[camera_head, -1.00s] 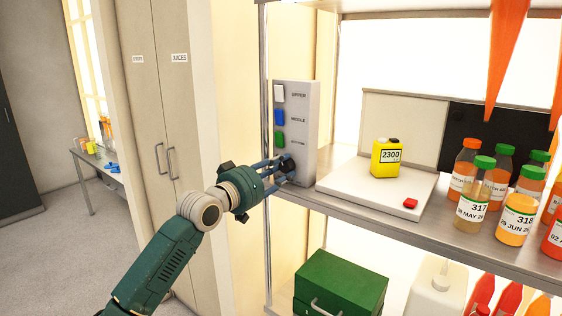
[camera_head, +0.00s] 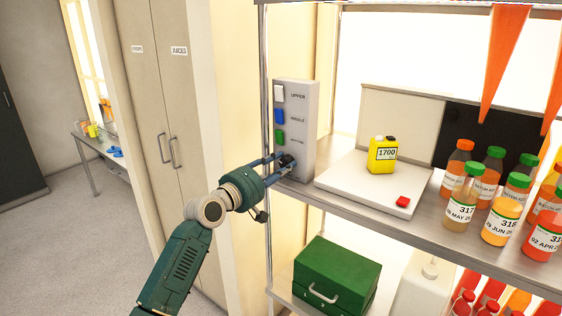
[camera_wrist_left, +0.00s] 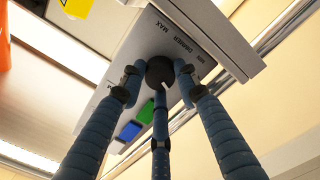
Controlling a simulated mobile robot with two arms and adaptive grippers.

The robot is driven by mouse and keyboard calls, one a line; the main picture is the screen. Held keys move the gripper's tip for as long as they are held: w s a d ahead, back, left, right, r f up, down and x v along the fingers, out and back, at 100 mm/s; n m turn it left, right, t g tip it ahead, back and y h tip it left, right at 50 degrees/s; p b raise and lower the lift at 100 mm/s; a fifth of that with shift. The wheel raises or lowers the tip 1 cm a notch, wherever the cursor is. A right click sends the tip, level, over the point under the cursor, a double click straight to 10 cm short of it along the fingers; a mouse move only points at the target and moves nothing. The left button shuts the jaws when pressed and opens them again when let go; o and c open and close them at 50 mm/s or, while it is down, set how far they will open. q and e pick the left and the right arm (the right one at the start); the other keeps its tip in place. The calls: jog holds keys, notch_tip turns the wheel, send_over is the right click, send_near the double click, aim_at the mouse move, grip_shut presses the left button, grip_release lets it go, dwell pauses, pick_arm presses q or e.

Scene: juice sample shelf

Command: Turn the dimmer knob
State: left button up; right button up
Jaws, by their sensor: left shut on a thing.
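The dimmer knob (camera_head: 288,161) is a dark round knob low on the front of a grey switch panel (camera_head: 310,130). In the left wrist view the black knob (camera_wrist_left: 160,68) sits by the printed words DIMMER and MAX, with a small white mark on its edge. My left gripper (camera_head: 283,163) reaches in from the left and is shut on the knob. Its three blue fingers (camera_wrist_left: 159,82) are closed around the knob in the wrist view. My right gripper is in neither view.
White, blue and green switches (camera_head: 279,115) line the panel above the knob. Labelled bottles (camera_head: 461,203) crowd the shelf's right. A green case (camera_head: 337,277) sits below.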

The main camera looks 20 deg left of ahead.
pick_arm(q)
jog(key=shift+a+r+n, duration=0.25)
jog(key=shift+r+n, duration=0.05)
jog(key=shift+r, duration=0.1)
jog(key=o, duration=1.2)
jog(key=shift+c, duration=0.2)
jog(key=shift+w+a+f, duration=0.1)
jog(key=shift+f, duration=0.2)
jog(key=shift+s+f, duration=0.1)
jog(key=shift+s, duration=0.35)
jog(key=v, duration=1.1)
jog(key=shift+a, duration=0.15)
